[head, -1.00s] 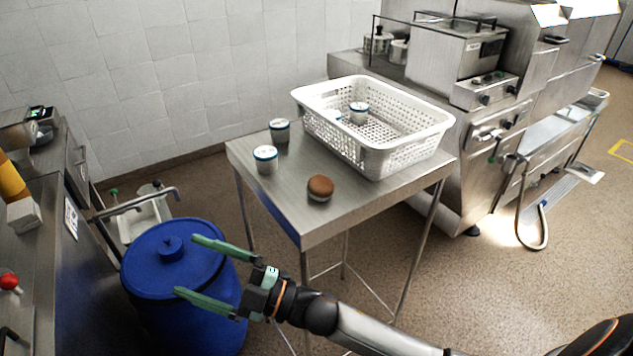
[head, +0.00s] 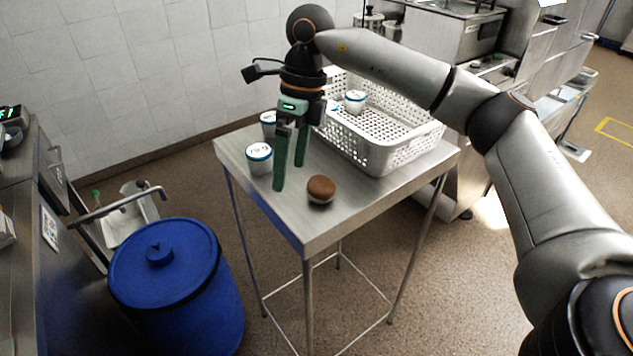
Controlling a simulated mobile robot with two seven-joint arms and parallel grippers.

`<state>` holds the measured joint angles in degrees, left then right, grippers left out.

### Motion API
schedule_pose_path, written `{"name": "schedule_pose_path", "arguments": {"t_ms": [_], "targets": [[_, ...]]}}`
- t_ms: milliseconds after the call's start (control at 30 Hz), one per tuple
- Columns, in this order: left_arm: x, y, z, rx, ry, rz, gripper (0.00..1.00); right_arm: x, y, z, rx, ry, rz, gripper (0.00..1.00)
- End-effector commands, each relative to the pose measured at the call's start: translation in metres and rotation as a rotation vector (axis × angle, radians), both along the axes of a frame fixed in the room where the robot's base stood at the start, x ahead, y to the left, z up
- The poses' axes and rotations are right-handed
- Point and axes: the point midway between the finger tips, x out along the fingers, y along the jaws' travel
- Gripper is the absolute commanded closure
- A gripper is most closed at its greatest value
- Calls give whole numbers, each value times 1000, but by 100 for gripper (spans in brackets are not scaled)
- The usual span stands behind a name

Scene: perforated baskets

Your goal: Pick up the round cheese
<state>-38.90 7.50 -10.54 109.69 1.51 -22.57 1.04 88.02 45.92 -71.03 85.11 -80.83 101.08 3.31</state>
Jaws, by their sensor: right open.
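White round tubs with blue rims stand on the metal table: one in front (head: 260,160), one behind it (head: 268,122), and one inside the basket (head: 355,103). A round brown, bun-like item (head: 321,189) lies nearer the table's front corner. I cannot tell for sure which of these is the round cheese. My right gripper (head: 289,174) is open and empty, its green fingers pointing down over the table. It is just right of the front tub and behind and left of the brown item. It partly covers the rear tub. My left gripper is out of view.
A white perforated basket (head: 395,158) stands on the right of the metal table (head: 300,222), close to my right gripper. A blue lidded barrel (head: 185,300) stands at the lower left. Steel kitchen equipment is behind the basket. The table's front corner is bare.

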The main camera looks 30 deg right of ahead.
Motion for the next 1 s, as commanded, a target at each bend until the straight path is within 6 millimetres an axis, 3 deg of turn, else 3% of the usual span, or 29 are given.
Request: {"name": "schedule_pose_path", "arguments": {"t_ms": [33,100,267,600,1000], "targets": [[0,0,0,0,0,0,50,3,-23,15,-70,-19,-30,0],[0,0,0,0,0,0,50,3,-46,29,-145,-30,-62,0],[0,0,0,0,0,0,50,0,-72,43,-227,-36,-104,0],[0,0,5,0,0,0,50,-1,-73,-10,-233,-32,-105,0],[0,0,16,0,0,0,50,-3,-67,-51,-232,-32,-103,0]]}}
